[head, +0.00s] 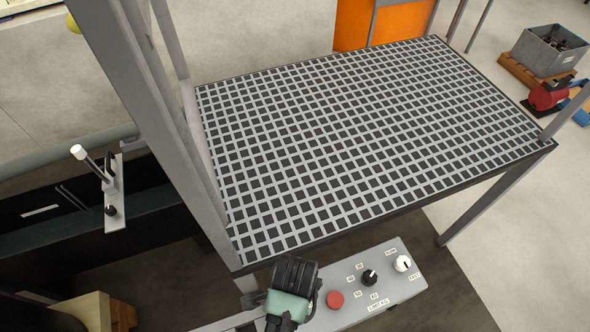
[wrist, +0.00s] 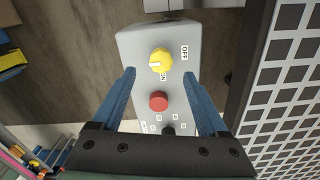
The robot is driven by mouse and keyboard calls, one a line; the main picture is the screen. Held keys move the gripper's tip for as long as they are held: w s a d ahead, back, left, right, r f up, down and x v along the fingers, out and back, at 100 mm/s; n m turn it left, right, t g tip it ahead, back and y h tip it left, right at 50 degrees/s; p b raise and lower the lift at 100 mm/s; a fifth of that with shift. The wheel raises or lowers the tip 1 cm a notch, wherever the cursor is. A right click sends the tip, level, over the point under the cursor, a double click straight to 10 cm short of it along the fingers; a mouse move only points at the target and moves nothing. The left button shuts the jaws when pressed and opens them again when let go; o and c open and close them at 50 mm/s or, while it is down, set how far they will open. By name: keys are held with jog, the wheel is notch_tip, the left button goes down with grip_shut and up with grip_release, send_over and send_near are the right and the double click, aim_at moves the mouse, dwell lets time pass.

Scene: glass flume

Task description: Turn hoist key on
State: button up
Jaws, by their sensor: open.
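The yellow key knob (wrist: 160,60) is on the grey control box (wrist: 135,45), with an OFF label to its right and an ON label below it in the wrist view. My gripper (wrist: 158,73) is open and empty. Its two blue fingers are apart, with their tips just short of the knob on either side of the box's width. In the head view my wrist (head: 290,290) covers the left end of the box (head: 345,275), and the yellow knob is hidden there.
The box also carries a red button (head: 335,300), a black dial (head: 370,277) and a white knob (head: 403,263). A raised grating platform (head: 350,130) with grey posts stands right beside the box. A lever panel (head: 112,195) is at the left.

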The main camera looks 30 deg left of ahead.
notch_tip(320, 180, down, 7)
jog(key=shift+w+r, duration=0.1)
jog(key=shift+r, duration=0.1)
dwell(0.3)
grip_shut()
